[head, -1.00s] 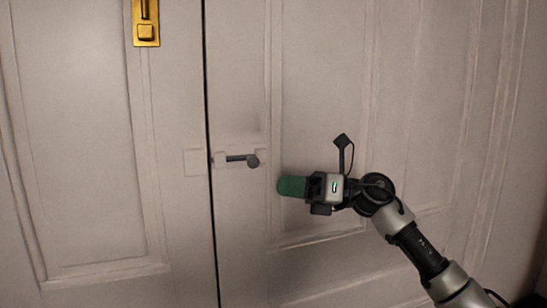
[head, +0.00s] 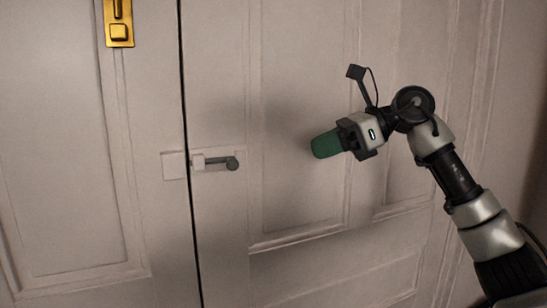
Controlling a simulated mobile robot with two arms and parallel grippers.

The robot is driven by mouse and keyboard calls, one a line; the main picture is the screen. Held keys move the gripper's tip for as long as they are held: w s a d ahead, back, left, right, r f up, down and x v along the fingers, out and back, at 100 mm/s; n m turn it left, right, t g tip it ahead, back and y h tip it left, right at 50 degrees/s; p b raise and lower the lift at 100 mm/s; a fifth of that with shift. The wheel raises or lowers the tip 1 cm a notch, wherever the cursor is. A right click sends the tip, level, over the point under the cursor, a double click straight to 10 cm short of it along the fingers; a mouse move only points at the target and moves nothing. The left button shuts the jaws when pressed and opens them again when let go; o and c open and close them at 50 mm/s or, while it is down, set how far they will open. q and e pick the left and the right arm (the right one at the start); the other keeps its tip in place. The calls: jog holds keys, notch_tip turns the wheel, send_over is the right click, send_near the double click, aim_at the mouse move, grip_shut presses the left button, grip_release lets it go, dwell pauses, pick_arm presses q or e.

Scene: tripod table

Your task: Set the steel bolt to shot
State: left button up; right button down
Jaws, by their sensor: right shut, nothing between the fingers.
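The steel bolt (head: 217,161) is a short dark grey rod with a round knob at its right end. It lies level in a pale mount on the right door leaf, just right of the gap. A pale keeper plate (head: 174,165) sits on the left leaf across the gap. My left gripper is not in view.
The white panelled right door leaf (head: 290,205) and left leaf (head: 62,150) meet at a dark vertical gap. A brass handle plate (head: 118,30) is high on the left leaf. Free room surrounds the bolt.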

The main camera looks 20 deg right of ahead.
jog(key=p, duration=0.3)
send_near(233, 166)
notch_tip(233, 166, down, 4)
jog(key=w+a, duration=0.1)
jog(key=a, duration=0.1)
jog(key=w+a+p, duration=0.2)
jog(key=a, duration=0.1)
jog(key=shift+r, duration=0.25)
jog(key=shift+d, duration=0.1)
jog(key=shift+s, duration=0.1)
jog(key=a, duration=0.4)
jog(key=shift+s+d, duration=0.1)
